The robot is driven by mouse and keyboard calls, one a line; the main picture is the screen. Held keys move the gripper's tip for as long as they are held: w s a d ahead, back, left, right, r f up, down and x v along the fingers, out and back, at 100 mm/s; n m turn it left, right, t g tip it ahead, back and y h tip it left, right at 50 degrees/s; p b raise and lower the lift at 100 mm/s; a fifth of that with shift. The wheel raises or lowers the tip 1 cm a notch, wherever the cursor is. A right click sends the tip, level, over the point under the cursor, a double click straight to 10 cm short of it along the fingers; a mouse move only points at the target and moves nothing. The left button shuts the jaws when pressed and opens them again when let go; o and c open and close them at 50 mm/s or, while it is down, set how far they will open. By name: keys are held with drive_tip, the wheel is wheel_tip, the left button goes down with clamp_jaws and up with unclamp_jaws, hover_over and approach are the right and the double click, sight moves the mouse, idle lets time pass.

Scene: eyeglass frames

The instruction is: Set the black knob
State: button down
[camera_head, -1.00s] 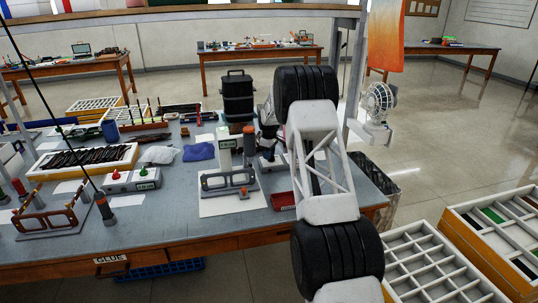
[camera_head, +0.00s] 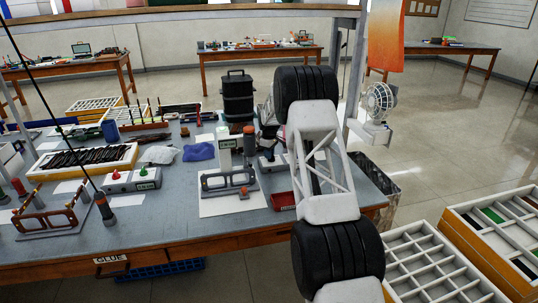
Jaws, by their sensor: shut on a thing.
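My gripper (camera_head: 268,146) is partly visible just left of my white and black arm, pointing down over a small grey box (camera_head: 266,166) at the right part of the bench. It is shut on the black knob on top of that box. The knob is small and mostly hidden by the fingers and arm, so its setting cannot be read. A pale post with a green display (camera_head: 225,141) stands behind the frame.
The blue-grey bench (camera_head: 165,215) has free room at its front. A red tray (camera_head: 284,201) lies close to my arm. A black canister (camera_head: 237,97) stands behind, a blue cloth (camera_head: 199,151) to the left. A white fan (camera_head: 379,100) is on the right.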

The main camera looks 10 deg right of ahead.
drive_tip(key=m, duration=0.4)
drive_tip(key=shift+w+d, duration=0.15)
drive_tip(key=shift+d, duration=0.05)
drive_tip(key=m, duration=0.5)
drive_tip(key=shift+d, duration=0.25)
drive_tip(key=shift+m, duration=0.3)
drive_tip(key=c, duration=1.1)
unclamp_jaws()
drive_tip(key=shift+c, duration=0.2)
drive_tip(key=shift+r, duration=0.1)
wheel_tip(320, 180, up, 8)
drive_tip(key=shift+f, duration=0.2)
